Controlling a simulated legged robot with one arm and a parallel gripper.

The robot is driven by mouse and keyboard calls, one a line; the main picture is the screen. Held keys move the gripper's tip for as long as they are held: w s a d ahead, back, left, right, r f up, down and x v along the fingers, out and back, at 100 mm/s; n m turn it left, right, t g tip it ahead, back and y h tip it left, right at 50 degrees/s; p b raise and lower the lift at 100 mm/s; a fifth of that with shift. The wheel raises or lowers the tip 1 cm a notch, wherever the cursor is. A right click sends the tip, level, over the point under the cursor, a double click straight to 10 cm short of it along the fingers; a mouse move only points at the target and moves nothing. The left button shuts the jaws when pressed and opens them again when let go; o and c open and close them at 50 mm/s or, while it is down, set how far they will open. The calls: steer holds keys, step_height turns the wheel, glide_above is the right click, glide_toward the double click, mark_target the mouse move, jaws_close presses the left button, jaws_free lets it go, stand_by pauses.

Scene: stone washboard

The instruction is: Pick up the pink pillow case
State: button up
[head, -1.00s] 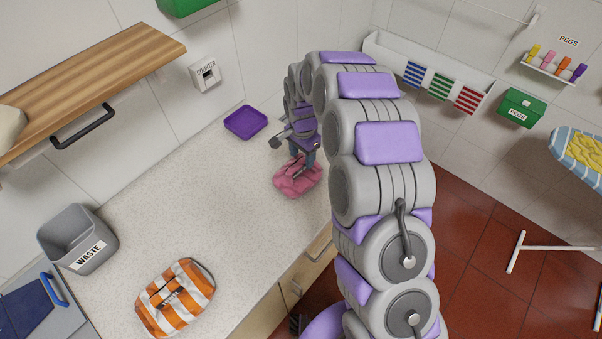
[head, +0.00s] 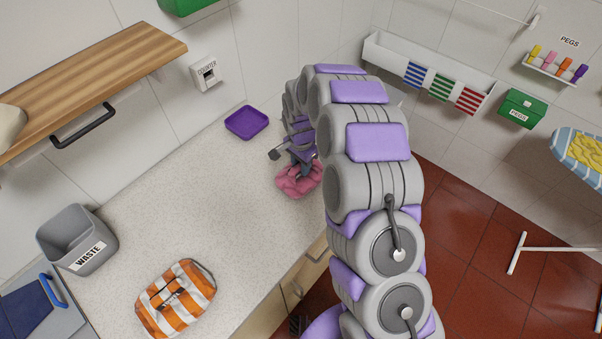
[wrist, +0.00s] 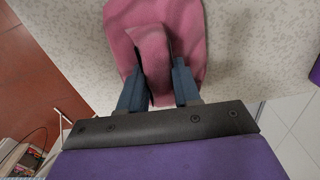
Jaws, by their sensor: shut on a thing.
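The pink pillow case (head: 297,184) is a crumpled cloth at the right end of the speckled counter in the head view, partly hidden by my arm. In the wrist view the pink pillow case (wrist: 190,22) hangs across the top, with a raised fold between the two blue-grey fingers. My gripper (wrist: 157,75) is shut on that fold. In the head view my gripper (head: 302,165) is over the cloth and mostly hidden. I cannot tell whether the cloth's underside touches the counter.
A purple tray (head: 246,123) lies behind the cloth near the wall. An orange-and-white striped bag (head: 176,299) and a grey waste bin (head: 77,240) stand at the left. The counter (head: 190,190) between them is clear. A wooden shelf (head: 90,75) juts out at upper left.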

mark_target(299, 165)
steer(key=shift+s+a+f, duration=0.1)
steer(key=shift+a, duration=0.45)
jaws_close()
steer(key=shift+d, duration=0.15)
steer(key=shift+d+r, duration=0.2)
steer(key=shift+r, duration=0.05)
step_height(299, 165, up, 3)
steer(key=shift+f, duration=0.15)
steer(key=shift+s+r, duration=0.1)
steer(key=shift+r, duration=0.2)
steer(key=s+d, duration=0.3)
steer(key=s, duration=0.4)
steer(key=s+d+r+p, duration=0.1)
steer(key=s+d, duration=0.1)
steer(key=s, duration=0.5)
steer(key=shift+s+d, duration=0.25)
steer(key=shift+d, duration=0.15)
